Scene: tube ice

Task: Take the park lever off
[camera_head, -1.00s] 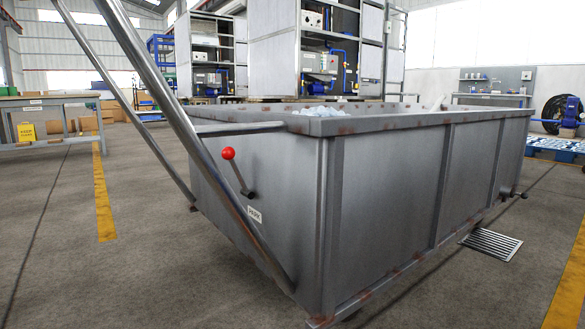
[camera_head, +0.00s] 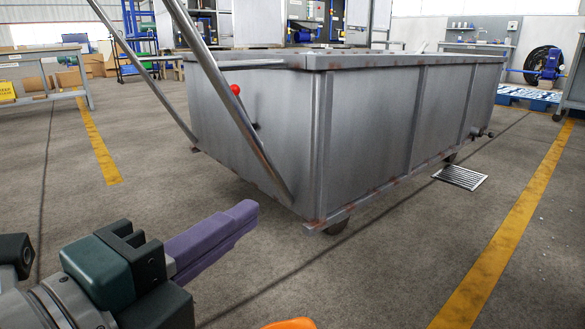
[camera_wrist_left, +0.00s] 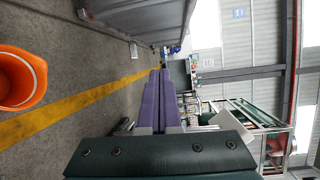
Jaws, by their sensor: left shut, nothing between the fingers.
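The park lever (camera_head: 235,89) has a red ball knob and sits on the near-left end wall of a grey metal tank cart (camera_head: 375,125). The cart's slanted push bar hides most of its shaft. A dark bit at its foot shows just right of the bar. My left gripper (camera_head: 251,212) has purple fingers pressed together with nothing between them. It is in front of the cart, below the lever and well apart from it. The left wrist view also shows the shut fingers (camera_wrist_left: 160,74). My right gripper is not in view.
The push bar (camera_head: 232,105) slants across the lever's end. An orange object (camera_head: 290,323) shows at the bottom edge; in the left wrist view it looks like a bucket (camera_wrist_left: 22,78). A floor drain (camera_head: 460,177) lies right of the cart.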

